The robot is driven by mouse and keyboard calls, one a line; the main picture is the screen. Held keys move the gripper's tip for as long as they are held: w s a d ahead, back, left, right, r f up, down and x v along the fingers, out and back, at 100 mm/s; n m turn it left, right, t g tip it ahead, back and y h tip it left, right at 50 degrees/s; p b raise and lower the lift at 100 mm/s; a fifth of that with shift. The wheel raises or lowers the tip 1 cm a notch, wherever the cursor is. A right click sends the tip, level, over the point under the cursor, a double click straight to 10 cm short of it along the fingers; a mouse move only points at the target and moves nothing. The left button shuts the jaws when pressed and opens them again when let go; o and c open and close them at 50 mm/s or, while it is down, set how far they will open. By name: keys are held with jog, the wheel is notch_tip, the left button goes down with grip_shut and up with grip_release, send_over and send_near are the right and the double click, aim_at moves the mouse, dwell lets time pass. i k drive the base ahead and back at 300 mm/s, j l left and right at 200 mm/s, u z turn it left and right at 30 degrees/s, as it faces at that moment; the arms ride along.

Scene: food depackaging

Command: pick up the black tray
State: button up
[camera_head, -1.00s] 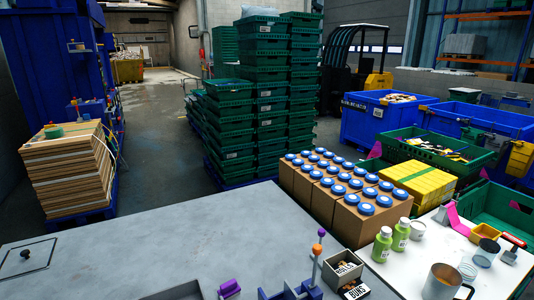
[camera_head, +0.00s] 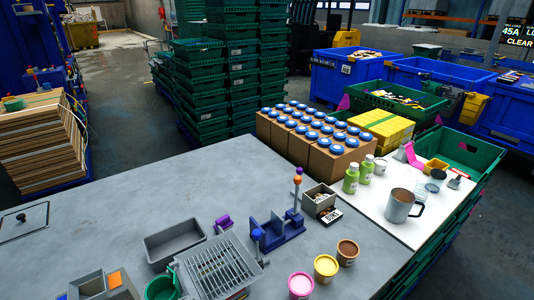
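A dark grey, open rectangular tray (camera_head: 174,240) sits on the grey table, left of centre, and looks empty. It is the closest match to a black tray; no plainly black tray shows. A light grey slotted rack (camera_head: 215,270) stands just in front of and right of it, close to its front edge; I cannot tell whether they touch. My gripper is not in view.
Behind the tray the grey table (camera_head: 120,205) is clear. A green cup (camera_head: 161,289) stands in front of it. A blue fixture (camera_head: 277,231) and pink, yellow and brown-topped tubs (camera_head: 326,267) stand right. Boxes with blue-lidded jars (camera_head: 318,150) are behind.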

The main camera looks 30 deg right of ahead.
aim_at(327, 218)
jog(key=i+j+z, duration=0.2)
jog(key=j+z, duration=0.7)
jog(key=j, duration=0.2)
jog(key=j+z, duration=0.45)
jog(key=j, duration=0.2)
